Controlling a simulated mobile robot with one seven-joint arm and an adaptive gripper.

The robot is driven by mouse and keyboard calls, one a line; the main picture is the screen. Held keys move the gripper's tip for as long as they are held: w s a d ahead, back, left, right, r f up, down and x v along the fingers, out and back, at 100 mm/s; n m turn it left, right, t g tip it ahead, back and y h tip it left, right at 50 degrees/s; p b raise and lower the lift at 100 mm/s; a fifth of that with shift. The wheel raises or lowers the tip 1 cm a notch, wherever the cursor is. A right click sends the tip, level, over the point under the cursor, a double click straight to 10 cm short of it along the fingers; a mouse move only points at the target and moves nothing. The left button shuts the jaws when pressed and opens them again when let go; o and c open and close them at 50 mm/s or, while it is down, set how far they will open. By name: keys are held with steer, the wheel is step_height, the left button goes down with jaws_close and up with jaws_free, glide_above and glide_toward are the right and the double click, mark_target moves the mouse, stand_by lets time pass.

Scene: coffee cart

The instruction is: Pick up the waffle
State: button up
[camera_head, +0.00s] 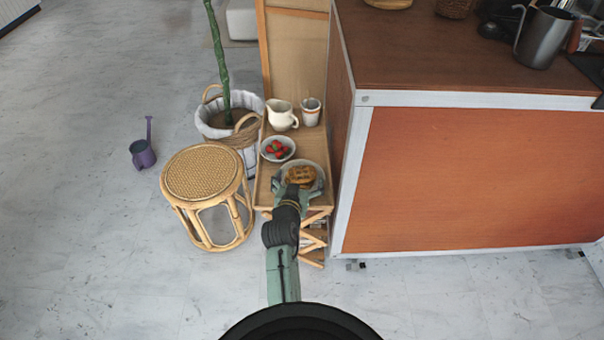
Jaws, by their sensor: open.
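The waffle (302,175) is golden brown and lies on a light round plate (319,182) at the near end of a narrow wooden shelf. My gripper (293,186) is open and reaches over the near edge of the plate, with its fingers close to the waffle's near side. I cannot tell whether the fingers touch the waffle or the plate. My gripper and wrist hide the near part of the plate.
A bowl of strawberries (278,149), a cream pitcher (282,115) and a striped cup (311,111) stand behind the plate. The orange cart (470,185) borders the shelf on the right. A rattan stool (203,174) and a basket planter (245,135) stand on the left.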

mark_target(302, 174)
steer(key=x, duration=0.4)
steer(key=shift+w+f+p, duration=0.25)
steer(key=shift+p, duration=0.1)
steer(key=c, duration=0.9)
